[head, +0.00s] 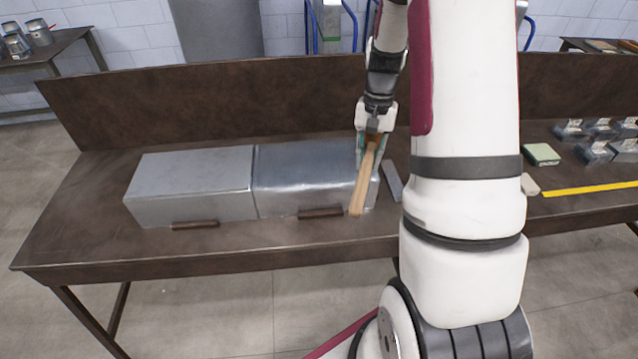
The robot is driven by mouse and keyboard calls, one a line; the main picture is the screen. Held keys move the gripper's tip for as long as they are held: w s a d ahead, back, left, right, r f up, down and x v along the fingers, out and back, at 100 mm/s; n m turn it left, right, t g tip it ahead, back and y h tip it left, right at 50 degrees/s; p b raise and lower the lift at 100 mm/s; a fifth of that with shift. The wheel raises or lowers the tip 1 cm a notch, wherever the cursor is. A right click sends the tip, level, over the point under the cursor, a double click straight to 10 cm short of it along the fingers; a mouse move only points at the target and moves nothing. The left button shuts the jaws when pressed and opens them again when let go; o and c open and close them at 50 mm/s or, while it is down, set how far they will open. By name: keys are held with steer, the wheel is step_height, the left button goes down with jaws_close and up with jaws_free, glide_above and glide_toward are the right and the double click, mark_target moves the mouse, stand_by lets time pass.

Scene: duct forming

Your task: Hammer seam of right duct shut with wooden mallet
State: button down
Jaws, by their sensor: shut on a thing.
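Two grey sheet-metal ducts lie side by side on the brown workbench (75,240). The right duct (300,172) is shinier and meets the left duct (190,180) end to end. My gripper (371,138) is above the right end of the right duct and is shut on the wooden mallet (361,190). The tan wood of the mallet slants downward from the jaws, in front of the duct's right end. I cannot tell whether it touches the duct. The state of the seam is too small to tell.
Short brown strips (196,225) lie at the front of both ducts. A grey metal bar (392,180) lies right of the right duct. Beyond my arm are a green block (541,154), a yellow strip (592,188) and several small metal pieces (598,150). The bench's left end is clear.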

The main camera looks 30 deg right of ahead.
steer(key=shift+f, duration=0.2)
step_height(320, 180, down, 9)
steer(key=b, duration=0.3)
steer(key=r+p, duration=0.3)
steer(key=r, duration=0.6)
steer(key=shift+s+p, duration=0.2)
steer(key=shift+p, duration=0.1)
steer(key=shift+r, duration=0.3)
steer(key=shift+w, duration=0.15)
steer(key=shift+f, duration=0.1)
